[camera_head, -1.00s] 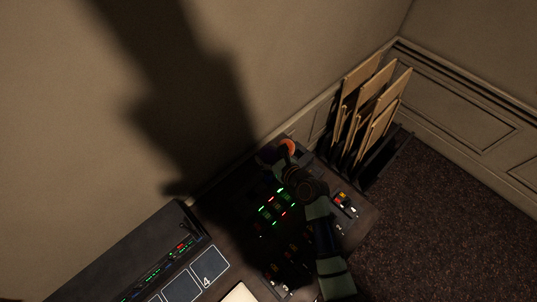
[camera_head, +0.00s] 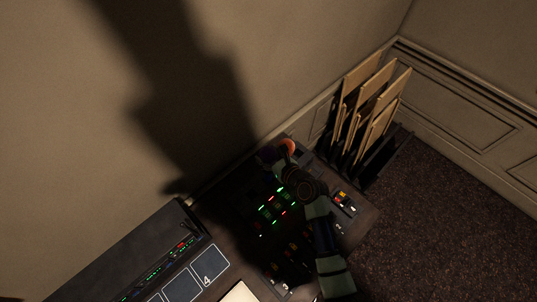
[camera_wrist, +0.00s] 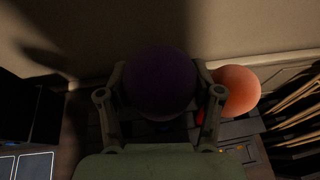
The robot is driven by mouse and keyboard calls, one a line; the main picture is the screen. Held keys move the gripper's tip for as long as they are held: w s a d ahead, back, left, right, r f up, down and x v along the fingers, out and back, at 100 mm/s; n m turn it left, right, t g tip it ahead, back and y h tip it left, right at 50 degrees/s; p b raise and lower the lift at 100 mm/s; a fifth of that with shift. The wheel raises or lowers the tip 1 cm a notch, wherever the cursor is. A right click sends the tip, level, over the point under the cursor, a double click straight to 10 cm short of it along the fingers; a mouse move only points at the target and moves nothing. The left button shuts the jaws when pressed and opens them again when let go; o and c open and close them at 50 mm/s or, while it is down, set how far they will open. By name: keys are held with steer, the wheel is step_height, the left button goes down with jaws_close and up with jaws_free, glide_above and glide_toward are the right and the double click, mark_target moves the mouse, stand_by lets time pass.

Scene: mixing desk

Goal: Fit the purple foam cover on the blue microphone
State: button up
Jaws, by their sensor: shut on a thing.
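My gripper (camera_wrist: 160,100) is shut on the purple foam cover (camera_wrist: 160,82), a dark round ball held between the two fingers in the wrist view. In the head view the cover (camera_head: 266,157) is a dim patch at the far end of my arm, near the wall side of the desk. The blue microphone cannot be made out clearly. A small bluish patch shows under the cover in the wrist view, but I cannot tell what it is. I cannot tell whether the cover touches anything below it.
An orange foam ball (camera_wrist: 236,91) is just right of my right finger; it also shows in the head view (camera_head: 288,146). The mixing desk (camera_head: 232,245) has lit buttons under my arm. Folded wooden panels (camera_head: 372,100) stand in a rack at right. The wall is close behind.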

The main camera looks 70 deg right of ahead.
steer(key=shift+f+b, duration=1.55)
steer(key=shift+f, duration=0.9)
steer(key=o, duration=0.8)
steer(key=shift+o, duration=0.7)
steer(key=shift+p+v, duration=0.95)
steer(key=shift+v, duration=0.15)
steer(key=shift+p+v, duration=1.5)
steer(key=shift+v, duration=0.9)
